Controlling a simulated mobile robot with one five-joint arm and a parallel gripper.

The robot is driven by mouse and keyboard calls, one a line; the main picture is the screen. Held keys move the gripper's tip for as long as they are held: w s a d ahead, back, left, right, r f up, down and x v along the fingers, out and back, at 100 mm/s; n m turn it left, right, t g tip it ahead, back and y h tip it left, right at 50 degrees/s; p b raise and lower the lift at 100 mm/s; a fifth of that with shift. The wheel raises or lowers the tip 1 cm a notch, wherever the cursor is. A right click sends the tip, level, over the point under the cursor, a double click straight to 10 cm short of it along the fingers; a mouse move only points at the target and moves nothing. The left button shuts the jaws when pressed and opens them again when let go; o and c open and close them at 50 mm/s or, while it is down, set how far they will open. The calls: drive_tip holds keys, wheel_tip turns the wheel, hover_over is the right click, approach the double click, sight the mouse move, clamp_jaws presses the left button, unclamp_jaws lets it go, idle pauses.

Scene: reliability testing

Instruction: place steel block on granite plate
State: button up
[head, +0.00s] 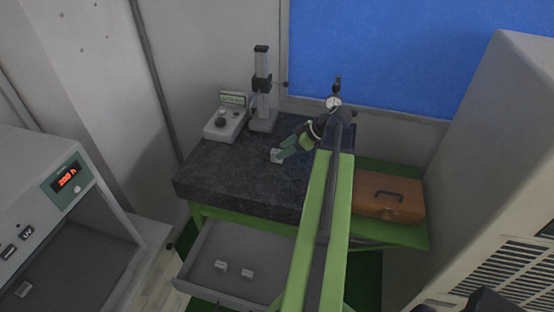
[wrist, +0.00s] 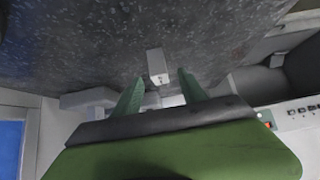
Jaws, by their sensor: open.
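A small grey steel block (head: 275,157) sits on the dark speckled granite plate (head: 225,180), near the plate's middle. In the wrist view the steel block (wrist: 157,66) stands out against the granite plate (wrist: 90,40), just ahead of and between my green fingertips. My gripper (head: 282,154) reaches down over the plate at the block. In the wrist view my gripper (wrist: 160,77) is open, with its fingers apart on either side of the block. I see gaps between the fingers and the block's sides.
An open grey drawer (head: 205,285) below the plate holds two small blocks (head: 221,265). A gauge stand (head: 262,95) and a small meter box (head: 226,120) stand at the plate's back. A brown case (head: 390,196) sits right. An open chamber (head: 70,250) at left holds another small block (head: 23,289).

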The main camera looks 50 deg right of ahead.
drive_tip(key=b+x, duration=0.2)
drive_tip(key=x, duration=0.2)
drive_tip(key=shift+w+f+b, duration=0.1)
drive_tip(key=shift+f+b, duration=0.3)
drive_tip(key=shift+r, duration=0.2)
clamp_jaws()
idle(0.7)
